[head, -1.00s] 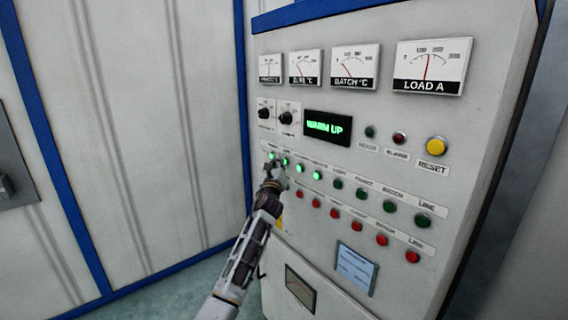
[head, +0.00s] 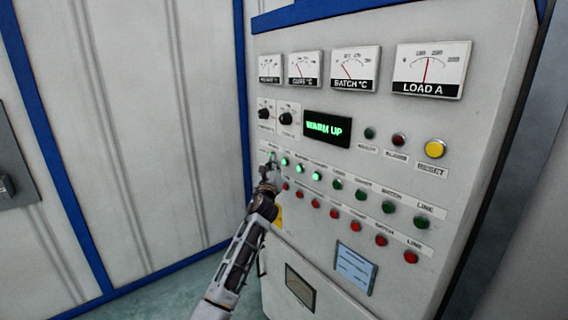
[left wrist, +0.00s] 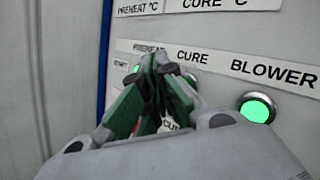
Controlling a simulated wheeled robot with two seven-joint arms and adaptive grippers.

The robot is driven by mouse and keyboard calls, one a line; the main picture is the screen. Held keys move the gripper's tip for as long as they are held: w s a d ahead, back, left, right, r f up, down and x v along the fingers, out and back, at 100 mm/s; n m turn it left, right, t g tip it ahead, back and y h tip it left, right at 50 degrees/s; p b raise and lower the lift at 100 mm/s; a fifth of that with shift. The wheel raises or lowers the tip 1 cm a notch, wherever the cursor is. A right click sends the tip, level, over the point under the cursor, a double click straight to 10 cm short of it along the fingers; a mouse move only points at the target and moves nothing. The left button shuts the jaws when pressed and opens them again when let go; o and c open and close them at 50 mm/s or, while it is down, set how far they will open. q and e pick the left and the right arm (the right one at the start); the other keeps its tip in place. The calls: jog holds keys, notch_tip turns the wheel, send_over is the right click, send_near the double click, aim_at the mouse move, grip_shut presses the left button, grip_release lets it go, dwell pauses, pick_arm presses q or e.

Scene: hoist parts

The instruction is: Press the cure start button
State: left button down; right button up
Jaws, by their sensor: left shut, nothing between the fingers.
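The upper row of start buttons runs across the grey control panel (head: 440,130). In the left wrist view the labels PREHEAT, CURE and BLOWER sit above it. The cure button lies below the CURE label (left wrist: 193,57), largely hidden by my fingers there; in the head view it appears to be the lit green button (head: 285,161) just right of my fingertips. The blower button (left wrist: 257,108) is lit green. My left gripper (head: 271,160) is shut and empty, its tips (left wrist: 155,68) close before the panel near the preheat and cure buttons. Contact cannot be told. My right gripper is out of view.
A green display (head: 327,128) reads WARM UP. Two black knobs (head: 287,118) stick out above the buttons. A row of red buttons (head: 334,213) lies just below, and a yellow reset button (head: 435,149) sits at the right. A ribbed wall (head: 150,140) stands to the left.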

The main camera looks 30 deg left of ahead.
pick_arm(q)
jog(key=s, duration=0.1)
jog(key=s+a+p, duration=0.1)
jog(key=s, duration=0.1)
jog(key=s+p, duration=0.1)
jog(key=shift+s+a+r, duration=0.1)
jog(key=shift+s+a, duration=0.05)
jog(key=shift+a, duration=0.25)
dwell(0.7)
